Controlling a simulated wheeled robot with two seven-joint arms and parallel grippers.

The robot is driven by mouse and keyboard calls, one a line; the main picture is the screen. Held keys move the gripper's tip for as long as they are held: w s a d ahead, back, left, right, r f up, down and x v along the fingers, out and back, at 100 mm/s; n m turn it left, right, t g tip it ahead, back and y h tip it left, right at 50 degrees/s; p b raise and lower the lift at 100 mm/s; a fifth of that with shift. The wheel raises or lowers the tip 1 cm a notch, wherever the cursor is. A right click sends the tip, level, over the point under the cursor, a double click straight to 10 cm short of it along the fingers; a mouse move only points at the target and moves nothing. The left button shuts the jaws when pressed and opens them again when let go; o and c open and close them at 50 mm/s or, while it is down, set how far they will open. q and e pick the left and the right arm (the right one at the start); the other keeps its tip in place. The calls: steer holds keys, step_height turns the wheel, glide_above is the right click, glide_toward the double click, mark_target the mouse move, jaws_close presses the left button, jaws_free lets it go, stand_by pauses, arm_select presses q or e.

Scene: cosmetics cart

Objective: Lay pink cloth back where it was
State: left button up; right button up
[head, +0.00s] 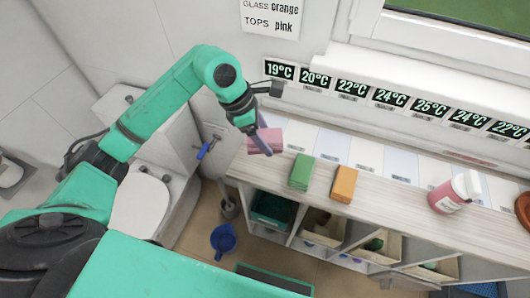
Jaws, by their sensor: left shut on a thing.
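The pink cloth (274,139) is a small folded block at the left end of the long wooden counter (325,204). My left gripper (265,145) comes down over it from above and is shut on it. A finger crosses the front of the cloth and hides part of it. I cannot tell whether the cloth touches the counter or hangs just above it. My right gripper is not in view.
A green block (302,172) and an orange block (344,184) lie to the right of the cloth. A pink bottle (447,196) stands farther right. Temperature displays (351,90) line the back. A toilet (140,205) and blue jug (223,240) are at left.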

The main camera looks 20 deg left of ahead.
mark_target(271, 164)
arm_select(q)
steer(key=f, duration=0.4)
steer(key=f+p, duration=0.1)
steer(key=f, duration=0.2)
steer(key=shift+s+d+f, duration=0.15)
steer(key=shift+d+f, duration=0.05)
steer(key=shift+f, duration=0.6)
steer(key=o, duration=1.3)
steer(key=shift+r, duration=0.1)
steer(key=shift+r, duration=0.15)
steer(key=b+v, duration=0.2)
steer(key=v, duration=0.9)
steer(key=shift+a+r, duration=0.15)
steer(key=shift+r, duration=0.15)
steer(key=shift+s+r, duration=0.1)
steer(key=shift+r, duration=0.1)
